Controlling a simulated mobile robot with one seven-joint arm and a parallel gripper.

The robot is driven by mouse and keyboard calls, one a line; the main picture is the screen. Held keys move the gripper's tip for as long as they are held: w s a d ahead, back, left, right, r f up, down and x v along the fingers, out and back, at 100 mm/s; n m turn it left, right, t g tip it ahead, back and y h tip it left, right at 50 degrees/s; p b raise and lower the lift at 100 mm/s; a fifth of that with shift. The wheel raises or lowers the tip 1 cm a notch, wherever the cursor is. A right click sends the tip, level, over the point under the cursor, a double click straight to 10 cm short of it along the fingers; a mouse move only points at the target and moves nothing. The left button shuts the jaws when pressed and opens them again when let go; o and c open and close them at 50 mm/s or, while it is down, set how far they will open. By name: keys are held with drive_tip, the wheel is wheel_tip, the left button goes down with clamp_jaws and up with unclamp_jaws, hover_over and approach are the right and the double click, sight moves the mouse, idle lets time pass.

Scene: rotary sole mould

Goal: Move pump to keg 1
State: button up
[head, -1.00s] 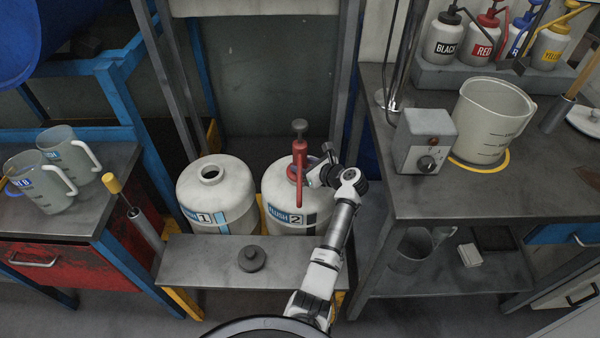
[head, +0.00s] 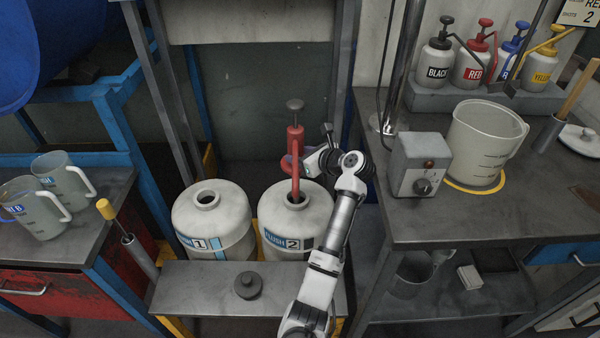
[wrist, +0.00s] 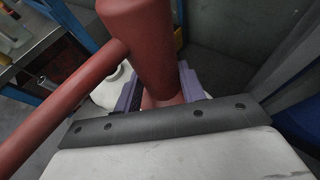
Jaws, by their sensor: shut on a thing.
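The red pump (head: 296,142) with a grey knob on top stands upright above keg 2 (head: 314,220). My gripper (head: 290,162) is shut on the pump's red body, reaching in from the right. In the wrist view the purple fingers (wrist: 160,92) close around the narrow part below the thick red pump body (wrist: 138,35), and its long spout slants down left.
A grey step (head: 200,285) in front of the kegs bears a dark round cap (head: 248,286). A yellow-topped rod (head: 106,210) stands left of keg 1. A bench with a grey control box (head: 418,165) and a large beaker (head: 484,140) is close on the right.

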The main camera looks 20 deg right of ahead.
sight(302, 111)
wheel_tip(302, 111, up, 7)
drive_tip(key=shift+r+p, duration=0.2)
drive_tip(key=shift+p, duration=0.65)
wheel_tip(302, 111, up, 7)
drive_tip(key=p, duration=0.8)
drive_tip(key=shift+p, duration=0.35)
wheel_tip(302, 111, up, 3)
drive_tip(key=shift+f+p, duration=0.1)
drive_tip(key=shift+p, duration=1)
wheel_tip(302, 111, up, 19)
drive_tip(key=shift+f, duration=0.15)
idle(1.0)
